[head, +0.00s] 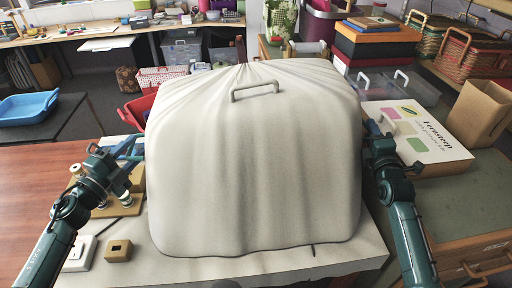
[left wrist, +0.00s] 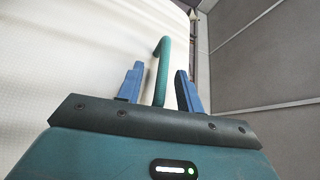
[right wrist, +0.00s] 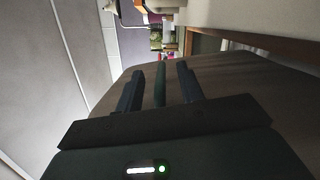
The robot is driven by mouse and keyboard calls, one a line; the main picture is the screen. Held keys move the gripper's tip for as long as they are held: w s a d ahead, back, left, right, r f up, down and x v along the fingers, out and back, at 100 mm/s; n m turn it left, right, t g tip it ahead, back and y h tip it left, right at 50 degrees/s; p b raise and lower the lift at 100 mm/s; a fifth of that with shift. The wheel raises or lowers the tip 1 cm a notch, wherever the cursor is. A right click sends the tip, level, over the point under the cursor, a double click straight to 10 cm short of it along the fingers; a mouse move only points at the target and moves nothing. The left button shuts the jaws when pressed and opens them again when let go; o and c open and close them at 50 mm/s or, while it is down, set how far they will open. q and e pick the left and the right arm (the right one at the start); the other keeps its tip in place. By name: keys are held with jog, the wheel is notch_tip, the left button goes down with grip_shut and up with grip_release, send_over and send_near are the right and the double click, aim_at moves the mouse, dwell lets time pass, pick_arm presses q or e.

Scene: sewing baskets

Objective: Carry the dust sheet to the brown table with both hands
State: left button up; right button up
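The dust sheet (head: 255,165) is a large off-white cover with a grey handle on top. It stands upright on a pale table (head: 330,262). The reddish-brown table (head: 40,180) is at the left in the head view. My left gripper (head: 130,150) is at the sheet's left side. In the left wrist view its blue fingers (left wrist: 160,88) are open, one on each side of a teal side handle (left wrist: 163,65). My right gripper (head: 374,130) is at the right side. Its fingers (right wrist: 159,88) are also apart, with a dark green bar (right wrist: 160,80) between them.
Wooden spool holders (head: 120,190), a white switch plate (head: 80,253) and a small wooden block (head: 118,250) are left of the sheet. A flat white box (head: 420,145) and a green-topped table (head: 470,200) are on the right. A red bin (head: 138,108) is behind left.

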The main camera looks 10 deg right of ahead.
pick_arm(q)
jog(key=shift+w+d, duration=0.2)
jog(key=shift+w, duration=0.1)
pick_arm(e)
jog(key=shift+w, duration=0.35)
pick_arm(q)
grip_shut()
pick_arm(e)
grip_shut()
pick_arm(q)
jog(key=shift+r, duration=0.1)
